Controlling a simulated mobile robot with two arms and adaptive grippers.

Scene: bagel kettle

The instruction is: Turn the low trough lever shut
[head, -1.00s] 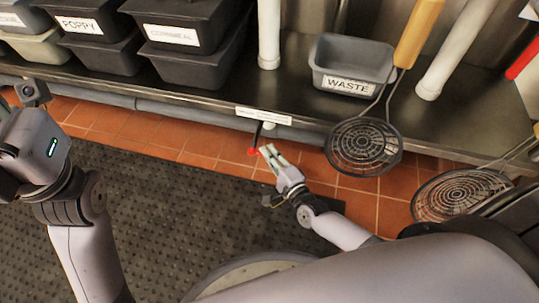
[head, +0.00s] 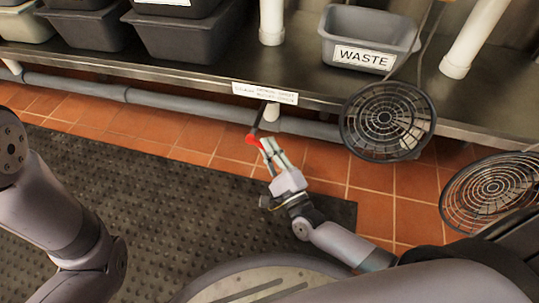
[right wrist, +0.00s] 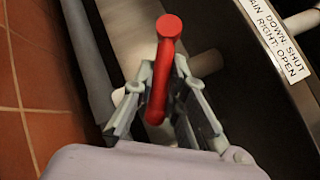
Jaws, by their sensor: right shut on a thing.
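The trough lever has a red handle (head: 254,140) on a dark stem (head: 260,119), below the front edge of the steel shelf. In the head view the stem runs downward and slightly left from under the label. My right gripper (head: 268,146) reaches up from below and is shut on the red handle. In the right wrist view the red handle (right wrist: 160,80) stands between the two fingers of the gripper (right wrist: 158,88). A label (head: 265,93) on the shelf edge shows in the wrist view with "DOWN: SHUT" and "RIGHT: OPEN". My left gripper is out of view.
A grey pipe (head: 180,102) runs under the steel shelf (head: 215,85). A round wire strainer (head: 387,120) hangs right of the lever, with a second (head: 490,190) further right. A waste bin (head: 368,38) stands on the shelf. A dark mat (head: 150,190) covers the tile floor.

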